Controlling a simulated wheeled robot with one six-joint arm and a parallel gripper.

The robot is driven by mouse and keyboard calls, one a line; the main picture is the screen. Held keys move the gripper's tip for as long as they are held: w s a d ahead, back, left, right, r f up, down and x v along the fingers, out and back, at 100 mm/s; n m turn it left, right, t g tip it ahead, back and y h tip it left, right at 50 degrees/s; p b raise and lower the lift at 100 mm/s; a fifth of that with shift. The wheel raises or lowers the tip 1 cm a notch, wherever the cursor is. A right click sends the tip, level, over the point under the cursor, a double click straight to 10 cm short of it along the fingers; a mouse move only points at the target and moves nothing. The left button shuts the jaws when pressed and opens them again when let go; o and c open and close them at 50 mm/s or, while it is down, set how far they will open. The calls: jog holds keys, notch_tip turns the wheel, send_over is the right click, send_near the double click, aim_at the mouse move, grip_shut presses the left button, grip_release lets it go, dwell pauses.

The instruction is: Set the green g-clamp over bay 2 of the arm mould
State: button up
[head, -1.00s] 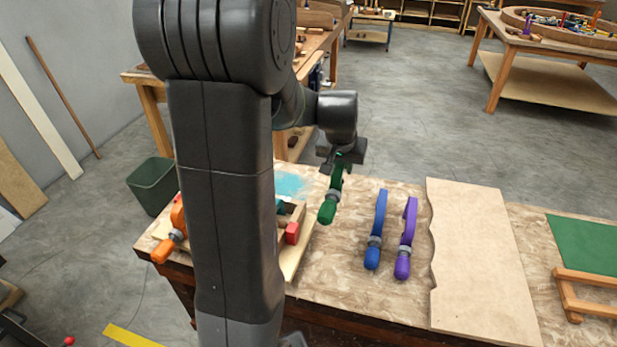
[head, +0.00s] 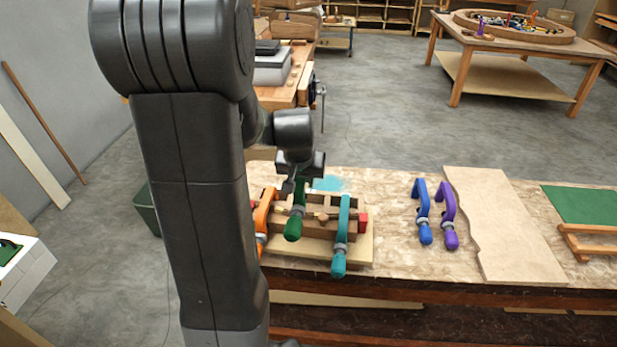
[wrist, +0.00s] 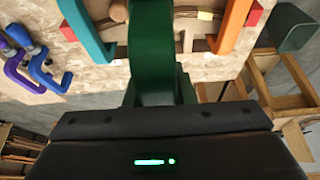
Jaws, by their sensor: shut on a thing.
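My gripper (head: 300,184) is shut on the green g-clamp (head: 293,228), whose handle hangs down in front of the arm mould. In the wrist view the green clamp (wrist: 152,50) fills the middle, held in the jaws. The arm mould (head: 318,228) lies on the bench, with an orange clamp (head: 263,215) at its left and a teal clamp (head: 341,235) at its right. The green clamp is between these two. I cannot tell whether it touches the mould. My arm hides part of the mould's left side.
A blue clamp (head: 422,210) and a purple clamp (head: 447,215) lie on the bench right of the mould. A wavy-edged board (head: 505,225) lies beyond them. The bench top (head: 395,215) between the mould and the blue clamp is clear.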

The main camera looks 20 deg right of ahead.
jog(key=shift+a, duration=0.1)
jog(key=shift+f+b, duration=1.3)
jog(key=shift+f, duration=0.7)
jog(key=shift+f+b, duration=0.6)
jog(key=shift+f+b, duration=1.95)
jog(key=shift+f, duration=0.2)
jog(key=shift+f, duration=0.2)
